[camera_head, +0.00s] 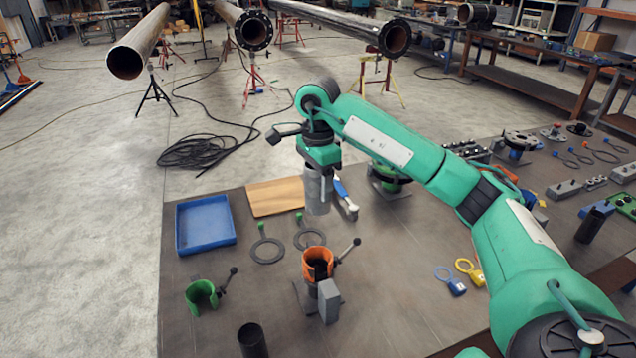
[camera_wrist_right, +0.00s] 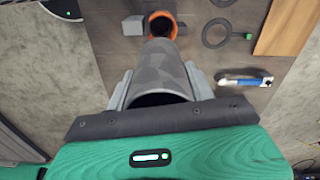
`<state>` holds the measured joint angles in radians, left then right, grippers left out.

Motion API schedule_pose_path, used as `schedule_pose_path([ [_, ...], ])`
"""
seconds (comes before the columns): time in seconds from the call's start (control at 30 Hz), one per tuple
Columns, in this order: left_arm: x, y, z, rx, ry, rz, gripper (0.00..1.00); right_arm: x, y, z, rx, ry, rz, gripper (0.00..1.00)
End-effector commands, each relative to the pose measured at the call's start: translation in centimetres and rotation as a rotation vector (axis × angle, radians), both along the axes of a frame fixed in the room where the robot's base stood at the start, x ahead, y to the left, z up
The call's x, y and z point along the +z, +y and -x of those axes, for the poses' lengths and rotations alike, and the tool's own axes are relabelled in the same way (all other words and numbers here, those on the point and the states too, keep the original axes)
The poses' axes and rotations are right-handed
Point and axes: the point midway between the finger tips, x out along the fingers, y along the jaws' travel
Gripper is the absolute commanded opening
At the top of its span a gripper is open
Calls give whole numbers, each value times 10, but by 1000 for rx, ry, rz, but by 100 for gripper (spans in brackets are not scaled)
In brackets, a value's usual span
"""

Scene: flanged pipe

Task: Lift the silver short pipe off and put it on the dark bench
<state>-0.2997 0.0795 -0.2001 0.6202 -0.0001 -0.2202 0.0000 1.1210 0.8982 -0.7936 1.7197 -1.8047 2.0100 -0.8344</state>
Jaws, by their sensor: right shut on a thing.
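The silver short pipe (camera_head: 318,192) hangs upright below my right gripper (camera_head: 320,168), above the dark bench (camera_head: 385,300). In the right wrist view the silver pipe (camera_wrist_right: 163,72) sits between both fingers of my right gripper (camera_wrist_right: 160,90), which is shut on it. The orange clamp (camera_head: 316,262) stands on the bench below and in front of the pipe, with its lever out to the right. It looks open at the top and dark inside. The orange clamp (camera_wrist_right: 160,22) also shows in the right wrist view, beyond the pipe's far end. My left gripper is out of view.
A blue tray (camera_head: 205,222) and a wooden board (camera_head: 275,196) lie behind on the bench. A green clamp (camera_head: 201,296) and a black cylinder (camera_head: 252,341) stand at the front left. Bare bench shows right of the orange clamp.

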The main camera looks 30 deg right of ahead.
Motion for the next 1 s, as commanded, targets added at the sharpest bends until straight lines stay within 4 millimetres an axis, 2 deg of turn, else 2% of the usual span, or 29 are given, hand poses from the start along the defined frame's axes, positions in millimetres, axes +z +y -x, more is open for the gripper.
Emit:
schedule_pose_path([
  [0.73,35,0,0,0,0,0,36,46,0,0,-1,-2,-1,20],
  [1.0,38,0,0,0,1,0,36,50,0,0,-1,-1,0,20],
])
